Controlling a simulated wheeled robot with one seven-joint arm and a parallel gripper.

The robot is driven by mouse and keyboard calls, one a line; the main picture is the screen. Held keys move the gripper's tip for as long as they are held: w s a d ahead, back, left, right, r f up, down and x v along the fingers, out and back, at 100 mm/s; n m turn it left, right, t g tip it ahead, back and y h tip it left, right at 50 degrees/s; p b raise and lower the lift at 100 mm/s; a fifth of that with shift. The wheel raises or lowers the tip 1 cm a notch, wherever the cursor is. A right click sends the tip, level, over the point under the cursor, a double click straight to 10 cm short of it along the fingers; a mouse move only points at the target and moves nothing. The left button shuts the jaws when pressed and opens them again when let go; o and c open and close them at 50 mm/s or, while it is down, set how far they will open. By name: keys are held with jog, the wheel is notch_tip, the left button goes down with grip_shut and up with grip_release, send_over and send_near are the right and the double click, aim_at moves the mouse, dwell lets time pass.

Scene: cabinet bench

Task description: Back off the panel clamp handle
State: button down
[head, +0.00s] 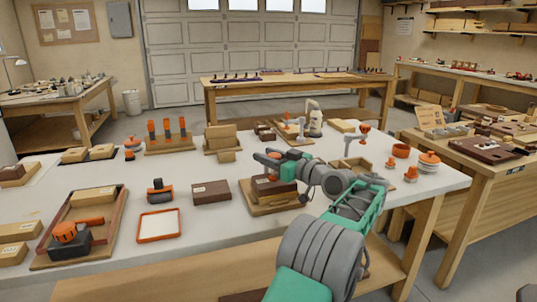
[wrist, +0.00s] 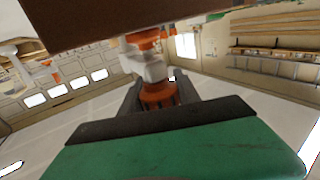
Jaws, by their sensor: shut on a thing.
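My gripper (head: 267,160) is at the panel clamp on the front middle of the bench. In the wrist view its dark fingers (wrist: 158,96) are shut on the orange clamp handle (wrist: 160,93). A grey clamp part (wrist: 155,66) and another orange part (wrist: 146,38) show beyond the handle. The dark brown panel (wrist: 110,18) fills the top of that view. In the head view the panel (head: 275,186) lies on a light wooden base (head: 272,207). My gripper and arm hide much of the clamp there, and the contact between clamp and panel cannot be made out.
A brown block (head: 211,192) and an orange-rimmed tray (head: 158,225) lie left of the clamp. A wooden box (head: 376,173) and orange knobs (head: 410,174) stand to the right. A rack with several orange-handled tools (head: 168,135) stands behind. Some white benchtop is bare between them.

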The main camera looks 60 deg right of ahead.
dwell(0.4)
jog(key=c, duration=1.1)
grip_release()
jog(key=shift+w, duration=0.2)
jog(key=shift+o, duration=1.1)
jog(key=shift+s, duration=0.1)
